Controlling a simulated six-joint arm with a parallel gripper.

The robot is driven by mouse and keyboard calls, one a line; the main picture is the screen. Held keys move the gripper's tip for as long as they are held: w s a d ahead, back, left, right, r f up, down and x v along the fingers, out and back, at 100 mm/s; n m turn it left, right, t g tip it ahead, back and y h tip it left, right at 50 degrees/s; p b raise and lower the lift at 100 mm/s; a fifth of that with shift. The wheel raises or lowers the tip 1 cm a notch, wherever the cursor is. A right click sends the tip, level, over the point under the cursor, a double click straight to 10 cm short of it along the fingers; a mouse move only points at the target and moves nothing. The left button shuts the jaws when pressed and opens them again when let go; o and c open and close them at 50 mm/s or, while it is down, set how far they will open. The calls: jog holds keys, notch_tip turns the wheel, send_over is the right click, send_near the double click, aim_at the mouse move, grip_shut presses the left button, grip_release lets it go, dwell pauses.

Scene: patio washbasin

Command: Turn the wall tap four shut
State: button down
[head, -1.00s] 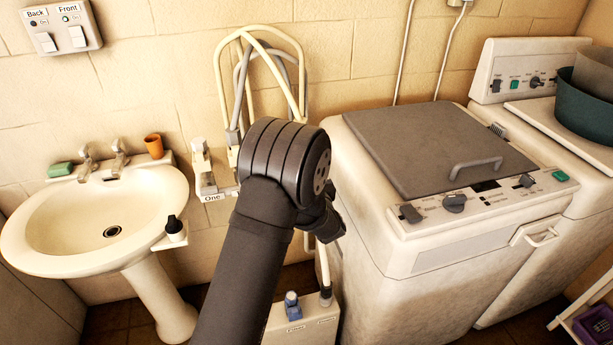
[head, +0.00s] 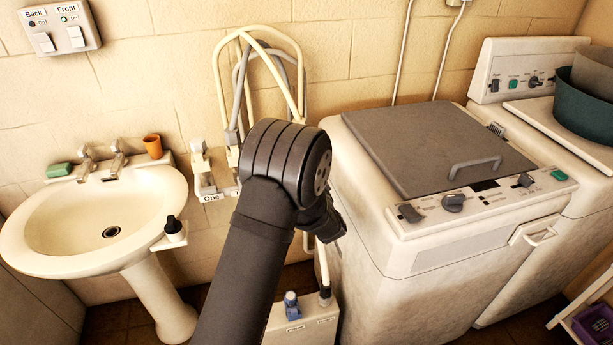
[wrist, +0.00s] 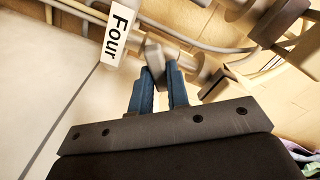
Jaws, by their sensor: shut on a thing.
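Wall tap four shows in the wrist view by its white "Four" label (wrist: 118,36). Its grey handle (wrist: 154,58) sits between the blue fingertips of my gripper (wrist: 162,76), and the fingers are closed on it. Behind the handle, the tap joins pale pipework. In the head view my own arm hides this tap and my fingertips. Only the label "One" (head: 212,198) of the tap row shows there, left of my arm. I cannot tell how far the handle is turned.
A washing machine (head: 440,250) stands close to the right of my arm. A washbasin (head: 60,240) is at the left. Looped hoses (head: 262,45) hang on the wall above the taps. A box with a blue knob (head: 291,306) is low beside my arm.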

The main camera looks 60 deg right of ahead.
jog(key=shift+d+f+m, duration=0.1)
jog(key=shift+m, duration=3.8)
jog(key=c, duration=1.4)
grip_release()
jog(key=v, duration=1.7)
jog(key=shift+s, duration=0.2)
